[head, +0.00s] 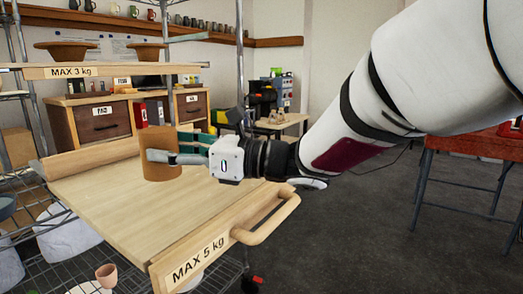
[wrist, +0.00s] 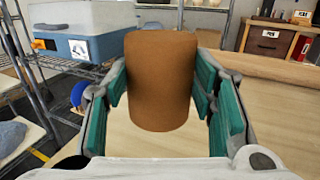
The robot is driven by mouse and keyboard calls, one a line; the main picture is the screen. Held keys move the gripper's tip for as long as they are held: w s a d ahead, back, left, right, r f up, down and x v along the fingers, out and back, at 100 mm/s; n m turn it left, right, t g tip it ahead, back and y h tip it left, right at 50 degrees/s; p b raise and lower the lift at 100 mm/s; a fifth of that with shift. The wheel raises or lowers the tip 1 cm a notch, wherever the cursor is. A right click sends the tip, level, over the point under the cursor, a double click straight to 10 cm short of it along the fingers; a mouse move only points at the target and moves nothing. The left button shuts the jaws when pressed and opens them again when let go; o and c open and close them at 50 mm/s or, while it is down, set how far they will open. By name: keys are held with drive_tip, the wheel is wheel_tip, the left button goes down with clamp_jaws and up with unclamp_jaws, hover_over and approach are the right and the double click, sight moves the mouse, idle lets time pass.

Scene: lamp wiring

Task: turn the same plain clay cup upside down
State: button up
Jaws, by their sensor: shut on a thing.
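The plain brown clay cup (head: 159,170) is a tall, smooth cylinder above the left part of the pull-out wooden shelf (head: 130,220). My gripper (head: 163,156) reaches in from the right and is shut around its side. In the wrist view the cup (wrist: 160,85) fills the space between the two green-padded fingers (wrist: 160,90). It looks roughly upright, its axis close to vertical. I see no open mouth, so I cannot tell which end is up. Its lower edge looks at or close to the board; contact is not clear.
The shelf has a front handle (head: 266,216) and a "MAX 5 kg" label; its board is otherwise clear. An upper shelf (head: 110,70) holds two brown dishes. A small terracotta pot (head: 106,275) stands below. A blue-grey bin (wrist: 85,45) is at the left in the wrist view.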

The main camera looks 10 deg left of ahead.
drive_tip(key=shift+f+b, duration=2.7)
drive_tip(key=shift+b, duration=0.95)
drive_tip(key=shift+f+b, duration=0.4)
drive_tip(key=shift+b, duration=0.05)
